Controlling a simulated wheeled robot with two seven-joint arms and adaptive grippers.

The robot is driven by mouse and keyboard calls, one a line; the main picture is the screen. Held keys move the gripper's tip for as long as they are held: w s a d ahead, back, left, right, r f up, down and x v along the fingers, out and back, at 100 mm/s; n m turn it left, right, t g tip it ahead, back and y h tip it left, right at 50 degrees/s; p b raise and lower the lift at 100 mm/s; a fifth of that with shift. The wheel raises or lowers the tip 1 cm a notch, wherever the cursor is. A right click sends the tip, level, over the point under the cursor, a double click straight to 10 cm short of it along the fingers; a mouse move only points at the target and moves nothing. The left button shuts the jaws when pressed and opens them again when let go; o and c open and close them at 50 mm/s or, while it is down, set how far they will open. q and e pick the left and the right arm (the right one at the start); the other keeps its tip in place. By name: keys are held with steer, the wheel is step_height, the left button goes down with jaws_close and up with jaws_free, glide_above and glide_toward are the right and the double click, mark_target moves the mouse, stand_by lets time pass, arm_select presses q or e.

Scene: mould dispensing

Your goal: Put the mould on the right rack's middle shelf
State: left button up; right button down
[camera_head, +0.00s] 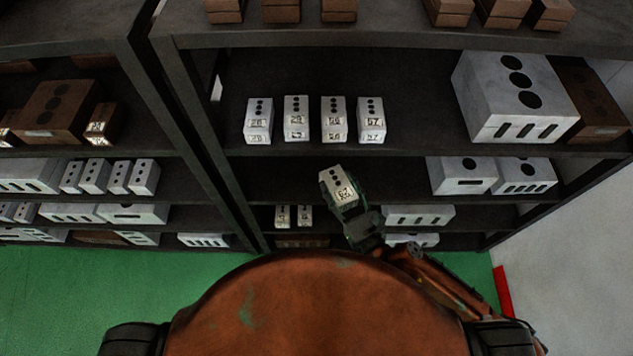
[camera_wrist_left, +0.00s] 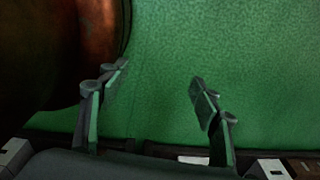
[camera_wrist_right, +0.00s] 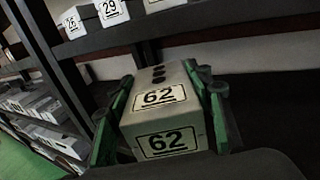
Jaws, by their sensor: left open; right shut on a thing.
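The mould (camera_head: 337,186) is a pale block with dark round holes on one face, and the label 62 reads on it in the right wrist view (camera_wrist_right: 160,115). My right gripper (camera_wrist_right: 160,82) is shut on its sides, with a finger on each side. In the head view it holds the mould, tilted, below the edge of the right rack's (camera_head: 400,150) shelf with the numbered moulds. I cannot tell whether the mould touches a shelf. My left gripper (camera_wrist_left: 155,85) is open and empty above the green floor; it does not show in the head view.
Several small numbered moulds (camera_head: 296,118) stand in a row above the held one, with a big pale mould (camera_head: 505,95) at right. Pale moulds (camera_head: 462,176) sit at the right of the shelf below. A left rack (camera_head: 70,150) stands alongside. A dark bare stretch lies left of them.

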steer(key=w+a+f+n+g+y+b, duration=0.2)
steer(key=a+f+n+g+y, duration=0.25)
steer(key=f, duration=0.35)
steer(key=shift+m+t+y, duration=0.25)
steer(key=shift+t+y, duration=0.1)
steer(key=shift+t, duration=0.1)
steer(key=shift+w+a+f+b, duration=0.3)
steer(key=shift+w+f+b, duration=0.8)
steer(key=shift+w+f, duration=0.85)
steer(key=shift+w+a+f+b, duration=0.3)
steer(key=shift+w+f+b, duration=0.85)
steer(key=shift+w, duration=1.35)
steer(key=shift+w+a+f+b, duration=0.3)
steer(key=shift+w+f+b, duration=0.7)
steer(key=shift+w+f, duration=0.95)
steer(key=shift+w+f+b, duration=0.2)
steer(key=shift+f+b, duration=0.4)
steer(key=shift+f, duration=0.15)
steer(key=shift+w+f+b, duration=0.15)
steer(key=shift+f+b, duration=0.4)
steer(key=shift+f, duration=0.15)
arm_select(q)
step_height(320, 180, down, 11)
steer(key=s, duration=0.2)
arm_select(e)
steer(key=c, duration=1)
jaws_free()
steer(key=shift+f, duration=0.1)
steer(key=shift+o, duration=0.2)
